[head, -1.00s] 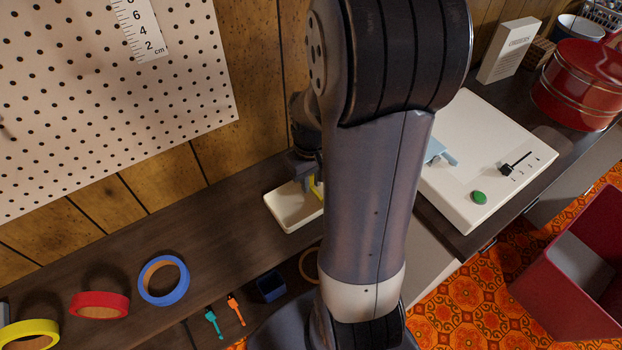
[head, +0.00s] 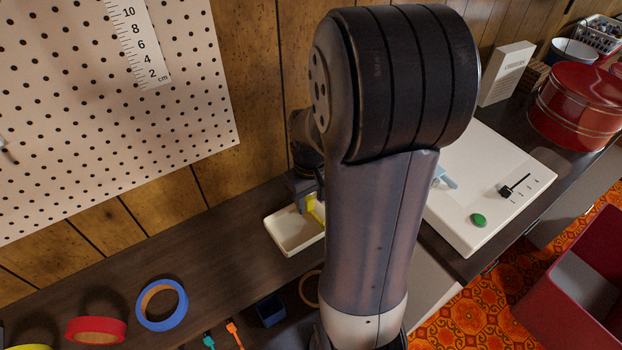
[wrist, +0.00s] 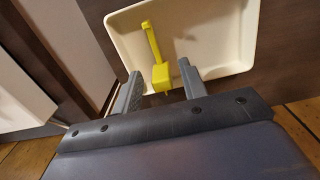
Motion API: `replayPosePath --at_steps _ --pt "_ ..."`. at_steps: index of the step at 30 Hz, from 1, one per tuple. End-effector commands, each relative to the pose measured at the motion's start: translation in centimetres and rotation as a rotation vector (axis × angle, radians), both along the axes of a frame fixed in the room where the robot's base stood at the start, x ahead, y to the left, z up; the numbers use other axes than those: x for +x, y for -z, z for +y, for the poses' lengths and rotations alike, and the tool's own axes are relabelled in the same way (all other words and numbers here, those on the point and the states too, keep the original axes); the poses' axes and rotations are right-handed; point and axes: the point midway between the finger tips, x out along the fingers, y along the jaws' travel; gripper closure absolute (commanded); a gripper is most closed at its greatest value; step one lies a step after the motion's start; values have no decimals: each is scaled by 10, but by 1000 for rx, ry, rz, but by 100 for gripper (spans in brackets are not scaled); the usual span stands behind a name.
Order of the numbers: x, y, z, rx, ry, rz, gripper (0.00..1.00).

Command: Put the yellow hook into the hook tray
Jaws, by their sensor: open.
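The yellow hook (head: 317,208) is over the cream hook tray (head: 287,236), at its right part as seen in the head view. In the wrist view the hook (wrist: 152,45) shows against the inside of the tray (wrist: 215,35), its long stem towards the far rim and its thick end between my fingers. My gripper (wrist: 158,80) is open, one finger on each side of the thick end, with gaps showing. I cannot tell how fully the hook rests on the tray floor. In the head view my arm hides the tray's right end and most of my gripper.
The tray stands on a dark wooden surface against the panelled wall. Blue (head: 162,305) and red (head: 96,331) rings, a teal hook (head: 209,341), an orange hook (head: 234,333) and a small blue box (head: 270,312) lie to the front left. A white machine bed (head: 470,190) is at right.

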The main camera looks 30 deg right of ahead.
Motion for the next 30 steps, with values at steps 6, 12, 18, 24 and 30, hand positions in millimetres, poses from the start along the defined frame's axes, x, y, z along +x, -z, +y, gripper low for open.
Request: replayPosePath --at_steps 6,12,18,24,30 --pt "0 -52 0 -2 0 -6 59" --pt "0 -87 0 -2 0 -4 59" --pt "0 -104 0 0 0 -1 59" --pt "0 -105 0 0 0 0 59" --pt "0 -103 0 0 0 1 59"
